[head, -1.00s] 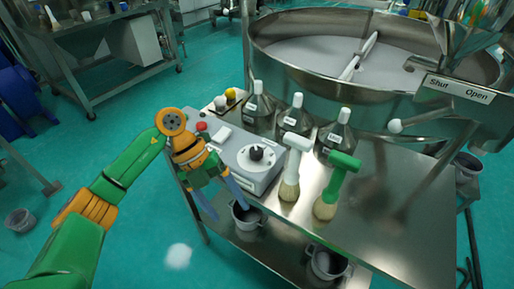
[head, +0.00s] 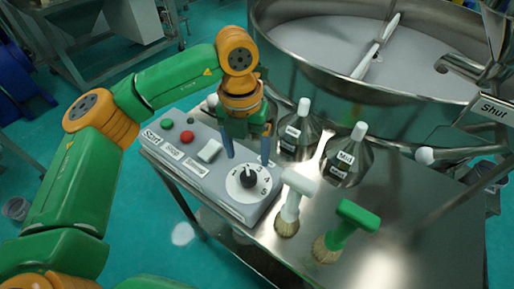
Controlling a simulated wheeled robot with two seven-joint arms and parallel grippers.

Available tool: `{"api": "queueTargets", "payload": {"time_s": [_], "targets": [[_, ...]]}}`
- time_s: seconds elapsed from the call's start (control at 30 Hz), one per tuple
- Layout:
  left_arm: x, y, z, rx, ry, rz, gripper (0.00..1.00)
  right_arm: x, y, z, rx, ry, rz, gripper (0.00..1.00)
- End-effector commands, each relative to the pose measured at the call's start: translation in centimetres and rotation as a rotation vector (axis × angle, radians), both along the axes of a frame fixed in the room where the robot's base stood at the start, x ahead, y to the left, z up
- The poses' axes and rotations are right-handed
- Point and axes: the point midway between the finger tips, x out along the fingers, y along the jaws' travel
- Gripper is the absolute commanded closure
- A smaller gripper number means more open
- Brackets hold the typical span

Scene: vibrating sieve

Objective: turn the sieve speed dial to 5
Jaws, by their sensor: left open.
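The speed dial (head: 248,178) is a black knob on a white numbered disc, on the top of a grey control box (head: 180,165). Numbers up to 5 show around its right side, with 5 at the lower right. The knob's white mark seems to point away from me, near the top of the scale. My left gripper (head: 247,158) is open and points down. Its two blue fingers are above and just behind the dial, apart from the knob as far as I can tell. My right gripper is not in view.
The box also has a green button (head: 167,124), a red button (head: 187,136) and a white switch (head: 210,150). A white-handled brush (head: 291,204) and a green-handled brush (head: 345,232) stand close right. Labelled bottles (head: 298,134) stand behind, before the large sieve (head: 300,65).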

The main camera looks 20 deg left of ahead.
Motion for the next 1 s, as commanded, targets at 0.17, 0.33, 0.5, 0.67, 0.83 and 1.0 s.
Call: {"api": "queueTargets", "payload": {"time_s": [0.17,0.33,0.5,0.67,0.83,1.0], "targets": [[-0.1,0.0,-2.0,0.003,0.005,-0.002,0.21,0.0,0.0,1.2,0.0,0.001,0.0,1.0],[-0.2,-0.2,-5.3,0.002,0.005,0.0,0.21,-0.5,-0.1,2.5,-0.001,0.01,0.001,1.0],[-0.1,-0.3,-6.9,0.001,0.0,0.0,0.21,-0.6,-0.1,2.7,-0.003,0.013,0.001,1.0],[-0.1,-0.3,-7.1,0.001,0.0,0.0,0.21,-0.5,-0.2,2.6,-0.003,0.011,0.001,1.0],[-0.1,-0.3,-7.1,0.001,0.0,0.0,0.59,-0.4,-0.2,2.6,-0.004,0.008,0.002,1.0],[-0.1,-0.3,-7.0,0.0,0.001,-0.001,1.0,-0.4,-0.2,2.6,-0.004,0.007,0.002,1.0]]}}
